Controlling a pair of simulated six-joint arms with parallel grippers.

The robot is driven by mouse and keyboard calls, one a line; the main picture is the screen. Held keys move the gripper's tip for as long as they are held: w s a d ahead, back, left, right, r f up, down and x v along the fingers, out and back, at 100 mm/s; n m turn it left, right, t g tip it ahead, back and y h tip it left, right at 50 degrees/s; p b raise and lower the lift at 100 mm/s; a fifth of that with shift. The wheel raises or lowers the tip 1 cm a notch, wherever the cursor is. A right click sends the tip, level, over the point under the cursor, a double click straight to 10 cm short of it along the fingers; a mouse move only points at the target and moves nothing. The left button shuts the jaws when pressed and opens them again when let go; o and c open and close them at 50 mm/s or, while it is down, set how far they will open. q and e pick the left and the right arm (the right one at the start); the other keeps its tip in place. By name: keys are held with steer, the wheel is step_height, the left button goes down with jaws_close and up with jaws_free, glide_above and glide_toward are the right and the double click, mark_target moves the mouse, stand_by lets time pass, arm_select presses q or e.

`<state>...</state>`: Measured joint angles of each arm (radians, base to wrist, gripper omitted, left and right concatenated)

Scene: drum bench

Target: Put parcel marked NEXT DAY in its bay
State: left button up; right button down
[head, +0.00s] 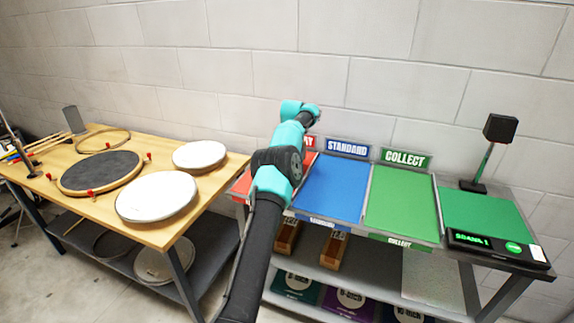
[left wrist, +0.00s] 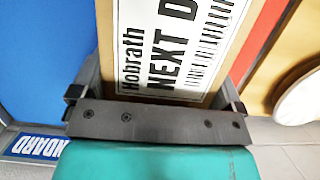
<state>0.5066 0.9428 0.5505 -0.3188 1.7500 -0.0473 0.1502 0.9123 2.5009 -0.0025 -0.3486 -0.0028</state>
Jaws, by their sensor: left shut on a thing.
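The parcel (left wrist: 180,40) is a brown box with a white label reading "Hobrath NEXT D...", the rest cut off. It sits between the two fingers of my left gripper (left wrist: 157,97), which is shut on it. In the head view my left arm reaches over the red bay (head: 302,168) and hides most of it, along with the gripper and the parcel. Only the end of the red bay's sign (head: 310,142) shows. In the left wrist view red surface (left wrist: 262,40) shows right of the parcel and blue on its left. My right gripper is not in view.
The blue STANDARD bay (head: 330,187) and green COLLECT bay (head: 402,205) are empty. A scale with a display (head: 497,247) and a black device on a stand (head: 500,128) are at the right. A wooden table (head: 90,195) with drums stands at the left.

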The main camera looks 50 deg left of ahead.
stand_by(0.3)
arm_select(q)
steer(key=shift+f, duration=1.65)
steer(key=shift+f, duration=0.1)
steer(key=o, duration=1.2)
steer(key=shift+f, duration=0.1)
steer(key=shift+o, duration=0.5)
